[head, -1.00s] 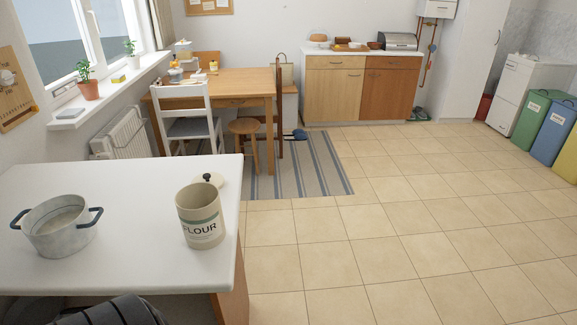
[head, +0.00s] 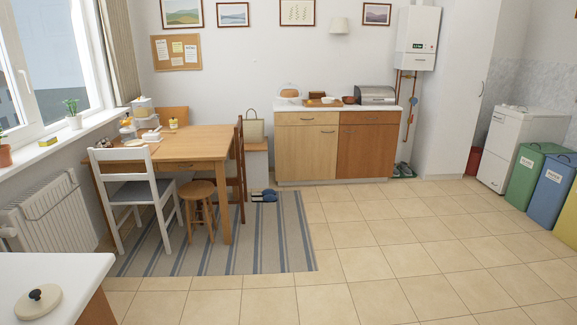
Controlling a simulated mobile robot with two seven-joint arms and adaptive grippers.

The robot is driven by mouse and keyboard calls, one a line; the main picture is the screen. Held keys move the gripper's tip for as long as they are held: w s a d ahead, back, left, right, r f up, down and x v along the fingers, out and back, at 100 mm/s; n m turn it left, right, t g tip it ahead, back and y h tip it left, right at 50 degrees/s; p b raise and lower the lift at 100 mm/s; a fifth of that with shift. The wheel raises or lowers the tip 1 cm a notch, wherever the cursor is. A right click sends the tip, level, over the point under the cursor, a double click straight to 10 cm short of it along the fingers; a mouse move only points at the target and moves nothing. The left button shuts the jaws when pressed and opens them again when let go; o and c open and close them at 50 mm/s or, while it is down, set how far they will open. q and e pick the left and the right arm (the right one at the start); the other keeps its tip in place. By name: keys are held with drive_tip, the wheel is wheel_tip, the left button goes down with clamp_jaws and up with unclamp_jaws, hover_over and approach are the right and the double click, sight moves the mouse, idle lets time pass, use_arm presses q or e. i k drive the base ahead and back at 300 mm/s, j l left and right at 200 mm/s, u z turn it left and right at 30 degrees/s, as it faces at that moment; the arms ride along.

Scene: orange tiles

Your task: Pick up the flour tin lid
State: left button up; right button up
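The flour tin lid (head: 38,303) is a round cream disc with a dark knob on top. The flour tin is outside the picture now. Neither of my grippers shows in the head view.
A wooden table (head: 185,148) with a white chair (head: 135,185) and a stool (head: 198,205) stands beyond the counter on a striped rug (head: 270,255). Cabinets (head: 335,145) line the back wall. Coloured bins (head: 540,175) stand at the right. The tiled floor (head: 400,250) is clear.

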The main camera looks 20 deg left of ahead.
sight(38, 301)
drive_tip(key=i+u, duration=0.2)
drive_tip(key=u, duration=0.2)
drive_tip(key=i+u, duration=0.2)
drive_tip(key=u, duration=0.2)
drive_tip(key=i+u, duration=0.2)
drive_tip(key=u, duration=0.2)
drive_tip(key=i+l+u, duration=0.15)
drive_tip(key=u, duration=0.25)
drive_tip(key=i+l+u, duration=0.1)
drive_tip(key=l+u, duration=0.15)
drive_tip(key=u, duration=0.15)
